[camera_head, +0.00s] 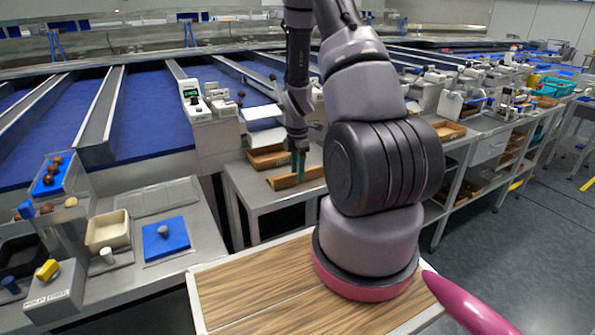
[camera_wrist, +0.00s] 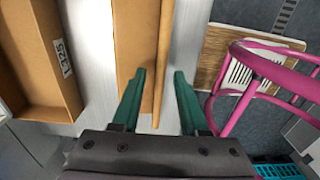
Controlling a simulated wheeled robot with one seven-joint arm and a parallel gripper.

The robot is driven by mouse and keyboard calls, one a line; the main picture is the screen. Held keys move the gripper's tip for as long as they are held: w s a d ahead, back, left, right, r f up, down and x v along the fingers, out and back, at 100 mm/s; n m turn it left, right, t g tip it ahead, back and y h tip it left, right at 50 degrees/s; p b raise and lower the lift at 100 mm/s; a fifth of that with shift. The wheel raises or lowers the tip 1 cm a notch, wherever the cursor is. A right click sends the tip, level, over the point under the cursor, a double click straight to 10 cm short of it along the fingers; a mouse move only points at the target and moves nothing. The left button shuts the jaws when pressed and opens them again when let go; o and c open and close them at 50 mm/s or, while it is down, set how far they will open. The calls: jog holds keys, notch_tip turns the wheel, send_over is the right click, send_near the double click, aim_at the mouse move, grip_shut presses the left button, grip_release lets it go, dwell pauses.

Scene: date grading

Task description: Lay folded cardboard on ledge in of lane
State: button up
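The folded cardboard (camera_head: 284,183) is a brown piece on the small metal table in the head view. In the wrist view the cardboard (camera_wrist: 132,38) shows a flat brown face and a narrow raised edge along its right side. My gripper (camera_head: 299,166) is above and at this piece. In the wrist view the green fingers of my gripper (camera_wrist: 160,73) are apart, one on each side of the narrow edge. I cannot tell whether they touch it. Several blue lanes (camera_head: 150,100) with metal dividers run behind; I cannot make out which ledge is meant.
An open cardboard box (camera_head: 262,152) stands just behind the piece; it also shows in the wrist view (camera_wrist: 28,50). A printer-like device (camera_head: 193,101) stands left of it. A bench with a blue pad (camera_head: 166,241) and a beige tray (camera_head: 107,246) is at the left.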

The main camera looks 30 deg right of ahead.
jog(key=s+a+r+m+t, duration=0.1)
jog(key=s+a+r+m, duration=0.15)
jog(key=r, duration=0.75)
jog(key=s+a+r+m+t, duration=0.15)
jog(key=r+m, duration=0.25)
jog(key=r, duration=0.6)
jog(key=s+a+r+m+t, duration=0.1)
jog(key=a+r+m, duration=0.15)
jog(key=r, duration=0.75)
jog(key=s+a+r+m+t+y, duration=0.2)
jog(key=s+a+r+m, duration=0.5)
jog(key=s+r+m, duration=0.4)
jog(key=s+m+t, duration=0.1)
jog(key=s+m, duration=0.1)
jog(key=s, duration=0.1)
jog(key=shift+s+r+m+t, duration=0.2)
jog(key=shift+s+m+t, duration=0.1)
jog(key=shift+s+t, duration=0.05)
